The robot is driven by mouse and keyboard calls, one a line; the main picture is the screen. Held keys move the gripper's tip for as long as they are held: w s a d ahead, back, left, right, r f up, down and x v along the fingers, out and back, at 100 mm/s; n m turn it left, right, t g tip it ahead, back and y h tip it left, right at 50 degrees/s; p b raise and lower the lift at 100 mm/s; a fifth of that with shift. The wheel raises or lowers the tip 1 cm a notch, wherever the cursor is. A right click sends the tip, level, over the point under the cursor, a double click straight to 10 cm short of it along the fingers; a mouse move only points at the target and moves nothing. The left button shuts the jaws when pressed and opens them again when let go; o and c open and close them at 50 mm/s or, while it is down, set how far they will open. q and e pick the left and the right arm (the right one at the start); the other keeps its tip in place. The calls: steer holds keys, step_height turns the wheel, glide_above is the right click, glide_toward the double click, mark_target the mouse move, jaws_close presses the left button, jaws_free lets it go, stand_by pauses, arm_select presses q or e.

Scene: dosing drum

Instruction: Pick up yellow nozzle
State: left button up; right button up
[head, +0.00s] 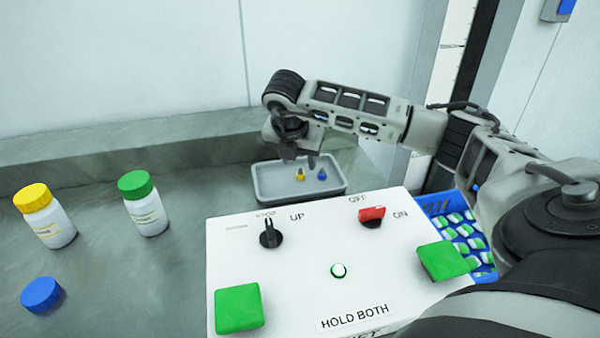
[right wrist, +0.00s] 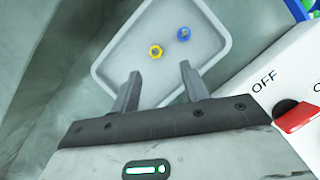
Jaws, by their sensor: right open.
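The yellow nozzle (head: 300,174) lies in a small grey tray (head: 262,192) behind the white control box. It also shows in the right wrist view (right wrist: 156,51) as a small yellow ring, left of the blue nozzle. The blue nozzle (head: 322,174) lies in the same tray and shows in the right wrist view (right wrist: 183,34). My right gripper (head: 299,161) is above the tray, pointing down. In the right wrist view its two fingers (right wrist: 161,82) are apart and empty, with the yellow nozzle beyond and between them. My left gripper is not in view.
A white control box (head: 300,260) with green buttons, a black knob and a red switch (head: 371,215) fills the front. Bottles with yellow (head: 45,215) and green (head: 143,203) caps and a blue cap (head: 41,294) are at left. A blue crate (head: 436,204) is at right.

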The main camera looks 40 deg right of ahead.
mark_target(300, 172)
steer(key=shift+w+p+x, duration=0.2)
steer(key=shift+p+x, duration=0.15)
steer(key=shift+x, duration=1.2)
steer(key=shift+w+p+x, duration=0.15)
steer(key=shift+p+x, duration=0.2)
steer(key=shift+x, duration=1.25)
steer(key=shift+r, duration=0.15)
jaws_close()
